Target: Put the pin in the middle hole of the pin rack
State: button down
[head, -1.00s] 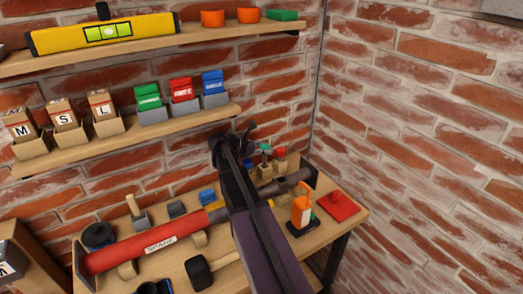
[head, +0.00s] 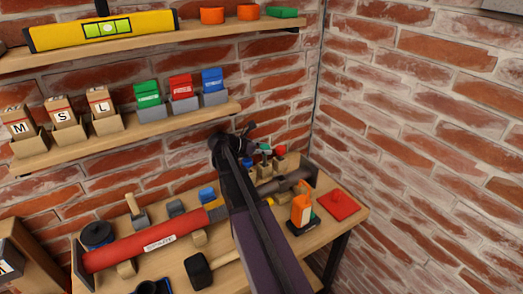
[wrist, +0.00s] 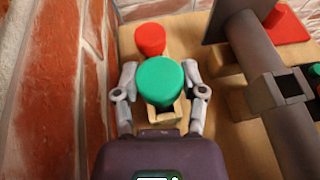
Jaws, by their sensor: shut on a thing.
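A pin with a round green head (wrist: 160,82) is between the fingers of my gripper (wrist: 161,92) in the wrist view. The fingers are shut on it from both sides. In the head view the green head (head: 265,148) shows beside my gripper's dark parts. Wooden blocks, apparently the pin rack (wrist: 166,117), lie under the green head, and the head hides the middle hole and the pin's lower end. A red-headed pin (wrist: 150,39) stands just beyond it. A blue head (head: 247,163) shows on the other side in the head view.
A grey pipe (wrist: 273,95) on wooden supports lies to the right in the wrist view. The brick wall (wrist: 40,90) is close on the left. A loaded shelf (head: 190,115) hangs above.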

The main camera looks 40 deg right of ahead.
jog(key=shift+s+f+b, duration=0.1)
jog(key=shift+f+b, duration=0.35)
jog(key=shift+f, duration=0.05)
jog(key=shift+c, duration=0.4)
grip_release()
jog(key=shift+o, duration=0.4)
jog(key=shift+r, duration=0.1)
